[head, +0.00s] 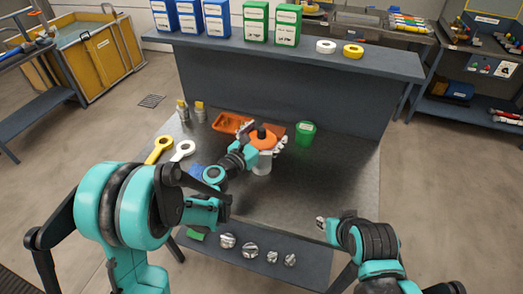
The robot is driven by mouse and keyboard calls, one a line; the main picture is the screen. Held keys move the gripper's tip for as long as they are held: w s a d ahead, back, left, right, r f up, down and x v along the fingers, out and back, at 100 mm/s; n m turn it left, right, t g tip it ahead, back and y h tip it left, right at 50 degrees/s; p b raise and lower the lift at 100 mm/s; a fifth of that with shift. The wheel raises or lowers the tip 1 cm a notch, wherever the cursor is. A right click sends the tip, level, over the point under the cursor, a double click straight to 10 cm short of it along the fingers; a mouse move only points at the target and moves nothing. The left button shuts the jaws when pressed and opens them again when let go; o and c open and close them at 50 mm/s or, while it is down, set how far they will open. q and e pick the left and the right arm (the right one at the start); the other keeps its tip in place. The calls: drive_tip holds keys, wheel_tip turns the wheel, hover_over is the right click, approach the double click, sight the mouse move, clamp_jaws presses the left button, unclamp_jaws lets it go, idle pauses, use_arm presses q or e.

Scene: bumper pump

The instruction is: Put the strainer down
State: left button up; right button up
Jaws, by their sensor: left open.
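My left gripper (264,138) is open, with its fingers around or just over an orange round piece with a black top (263,136). The orange piece sits over a pale, clear jar (262,163) in the middle of the grey table (320,185). A yellow ring-headed tool with a handle (159,149) and a white one (183,150) lie on the table's left side. I cannot tell which item is the strainer. My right gripper (321,224) is low, near the table's front right edge; its fingers are too small to read.
An orange tray (229,121) lies behind my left gripper, with a green cup (305,133) to its right. Two small yellow-capped bottles (191,111) stand at the back left. Several silvery pieces (250,249) lie on the front ledge. The table's right side is clear.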

use_arm(q)
drive_tip(key=c, duration=1.8)
drive_tip(key=shift+r, duration=0.15)
drive_tip(key=shift+c, duration=0.4)
